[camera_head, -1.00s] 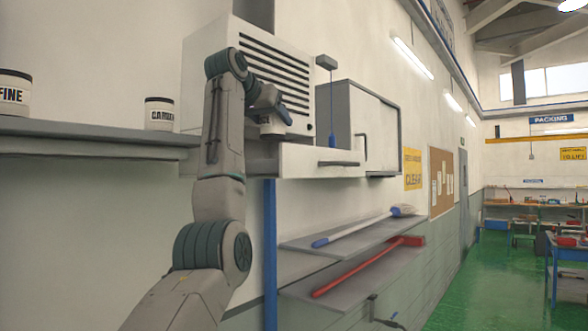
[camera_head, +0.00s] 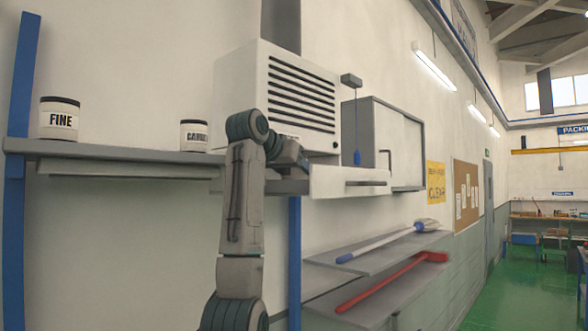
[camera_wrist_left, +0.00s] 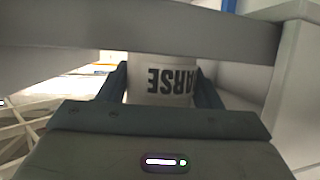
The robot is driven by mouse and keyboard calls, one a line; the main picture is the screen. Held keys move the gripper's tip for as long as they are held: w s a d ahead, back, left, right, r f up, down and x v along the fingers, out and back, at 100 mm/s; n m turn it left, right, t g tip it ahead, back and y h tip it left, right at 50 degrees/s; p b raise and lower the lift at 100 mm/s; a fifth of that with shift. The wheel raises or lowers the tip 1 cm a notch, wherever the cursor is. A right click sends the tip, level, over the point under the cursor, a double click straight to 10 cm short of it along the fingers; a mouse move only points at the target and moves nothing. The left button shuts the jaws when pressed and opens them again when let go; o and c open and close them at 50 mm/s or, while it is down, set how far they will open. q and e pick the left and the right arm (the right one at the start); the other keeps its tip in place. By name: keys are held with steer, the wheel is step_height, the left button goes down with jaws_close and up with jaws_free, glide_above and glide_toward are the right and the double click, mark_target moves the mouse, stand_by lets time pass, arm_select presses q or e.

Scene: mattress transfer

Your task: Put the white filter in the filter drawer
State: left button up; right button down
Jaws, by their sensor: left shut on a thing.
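My left gripper (camera_head: 292,160) is shut on a white canister (camera_wrist_left: 160,82), whose dark lettering reads upside down "ARSE" in the left wrist view, where the gripper (camera_wrist_left: 165,95) has a finger on each side of it. The filter drawer (camera_head: 335,180), white with a dark handle, stands pulled out below a white vented housing (camera_head: 285,95). The gripper is at the drawer's left part, close above its rim. A grey wall (camera_wrist_left: 90,50) crosses in front of part of the canister in the wrist view. The canister is hidden in the head view. My right gripper is not in view.
White canisters labelled "FINE" (camera_head: 59,120) and one with a partly hidden label (camera_head: 194,136) stand on the grey shelf (camera_head: 110,149) at left. A grey cabinet (camera_head: 402,150) is right of the housing. Lower shelves hold a blue-handled tool (camera_head: 380,243) and a red tool (camera_head: 385,285).

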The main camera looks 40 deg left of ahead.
arm_select(q)
steer(key=shift+w+d+f, duration=0.1)
steer(key=shift+w, duration=0.05)
steer(key=o, duration=1)
steer(key=shift+o, duration=0.2)
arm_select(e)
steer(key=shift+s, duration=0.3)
arm_select(q)
steer(key=shift+s+b, duration=0.25)
steer(key=shift+b, duration=0.1)
steer(key=b+v, duration=0.7)
steer(key=v, duration=0.4)
steer(key=shift+s+r, duration=0.2)
steer(key=shift+r, duration=0.05)
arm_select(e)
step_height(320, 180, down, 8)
